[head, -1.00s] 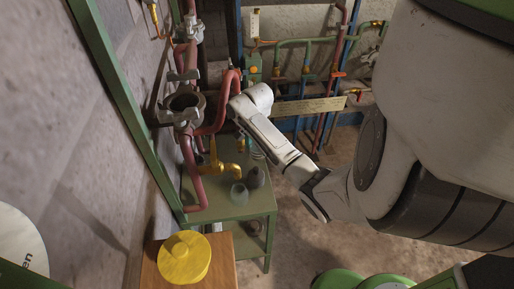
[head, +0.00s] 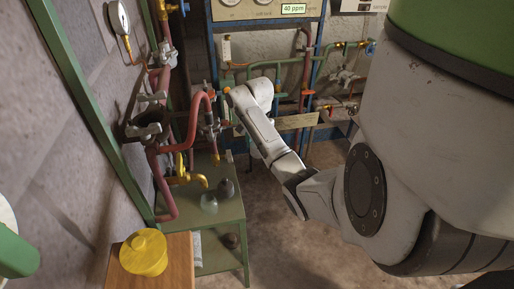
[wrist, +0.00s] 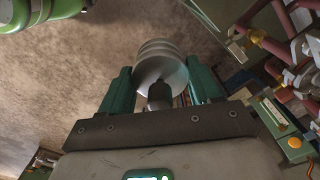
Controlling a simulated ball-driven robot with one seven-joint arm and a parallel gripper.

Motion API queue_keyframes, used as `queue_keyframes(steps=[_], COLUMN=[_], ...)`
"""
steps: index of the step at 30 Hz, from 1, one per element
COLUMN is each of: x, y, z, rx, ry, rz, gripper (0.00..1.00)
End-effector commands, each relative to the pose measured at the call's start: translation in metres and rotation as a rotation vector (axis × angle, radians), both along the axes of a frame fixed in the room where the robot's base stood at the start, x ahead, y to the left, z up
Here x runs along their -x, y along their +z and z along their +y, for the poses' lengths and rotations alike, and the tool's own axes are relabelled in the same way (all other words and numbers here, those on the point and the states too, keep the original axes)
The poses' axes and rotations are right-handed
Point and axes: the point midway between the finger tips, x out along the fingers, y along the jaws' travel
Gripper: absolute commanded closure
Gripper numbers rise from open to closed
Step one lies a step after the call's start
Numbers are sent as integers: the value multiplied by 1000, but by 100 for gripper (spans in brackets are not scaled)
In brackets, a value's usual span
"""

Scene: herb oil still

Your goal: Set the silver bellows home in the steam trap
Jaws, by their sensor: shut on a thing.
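The silver bellows (wrist: 163,62) is a ribbed, pale metal piece with a dark stub at its near end. In the wrist view it sits between the green fingers of my gripper (wrist: 162,80), which is shut on it. Open space and blurred floor lie beyond it. In the head view my arm hides the gripper and the bellows. A dark, open-topped cup housing (head: 145,130) on the red pipework at the left wall looks like the steam trap. My arm's end is to its right, apart from it.
A red looped pipe (head: 193,104) stands between the housing and my arm. Pipes line the back wall.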

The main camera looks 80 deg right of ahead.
Motion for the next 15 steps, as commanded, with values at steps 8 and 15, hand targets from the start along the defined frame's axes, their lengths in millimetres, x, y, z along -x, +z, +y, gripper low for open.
queue_keyframes(steps=[8, 15], x=[1, 0], y=[18, 33], z=[-2, -4], rx=[6, 12], ry=[-1, -2], rz=[-2, -6], gripper=[73, 73])
